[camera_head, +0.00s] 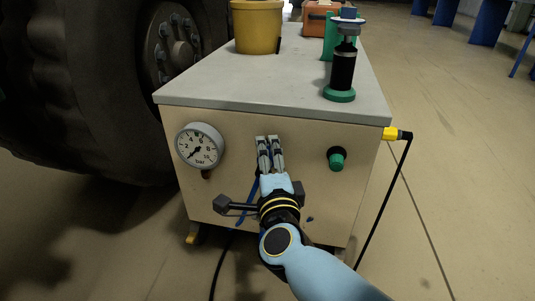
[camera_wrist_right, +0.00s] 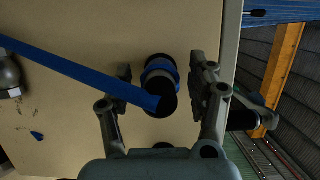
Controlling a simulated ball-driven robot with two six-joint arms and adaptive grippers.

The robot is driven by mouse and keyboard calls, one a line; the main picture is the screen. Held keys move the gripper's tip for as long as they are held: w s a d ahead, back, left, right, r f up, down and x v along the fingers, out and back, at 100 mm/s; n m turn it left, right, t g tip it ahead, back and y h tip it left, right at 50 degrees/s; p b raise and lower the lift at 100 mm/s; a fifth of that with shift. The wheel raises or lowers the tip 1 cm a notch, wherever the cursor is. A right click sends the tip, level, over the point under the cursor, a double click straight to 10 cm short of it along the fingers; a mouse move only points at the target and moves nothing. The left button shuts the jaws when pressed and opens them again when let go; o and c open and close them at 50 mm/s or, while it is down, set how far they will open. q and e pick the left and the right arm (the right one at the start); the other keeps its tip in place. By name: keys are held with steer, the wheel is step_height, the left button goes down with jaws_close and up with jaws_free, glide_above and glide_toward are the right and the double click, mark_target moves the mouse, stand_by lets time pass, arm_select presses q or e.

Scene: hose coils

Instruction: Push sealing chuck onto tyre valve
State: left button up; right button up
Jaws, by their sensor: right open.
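My right gripper (camera_head: 269,140) is open in front of the beige face of a cabinet. In the right wrist view its fingers (camera_wrist_right: 162,72) stand apart on either side of a black round fitting with a blue ring (camera_wrist_right: 160,66). A flat blue bar (camera_wrist_right: 80,72) runs from the left to this fitting and covers part of it. I cannot tell whether this is the sealing chuck, or whether the fingers touch it. A large dark tyre (camera_head: 70,110) with a studded hub stands at the left in the head view. I cannot make out its valve. My left gripper is not in view.
The cabinet's grey top (camera_head: 240,80) carries a yellow bucket (camera_head: 257,28), a black and green stand (camera_head: 342,72) and an orange case (camera_head: 318,22). A pressure gauge (camera_head: 200,146) and a green knob (camera_head: 337,160) are on its front. A black hose (camera_head: 385,215) hangs at the right.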

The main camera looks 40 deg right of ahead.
steer(key=shift+p, duration=0.35)
stand_by(0.9)
jaws_close()
steer(key=c, duration=0.5)
jaws_free()
steer(key=shift+c, duration=0.2)
steer(key=shift+f, duration=0.1)
jaws_close()
steer(key=shift+s+a, duration=0.25)
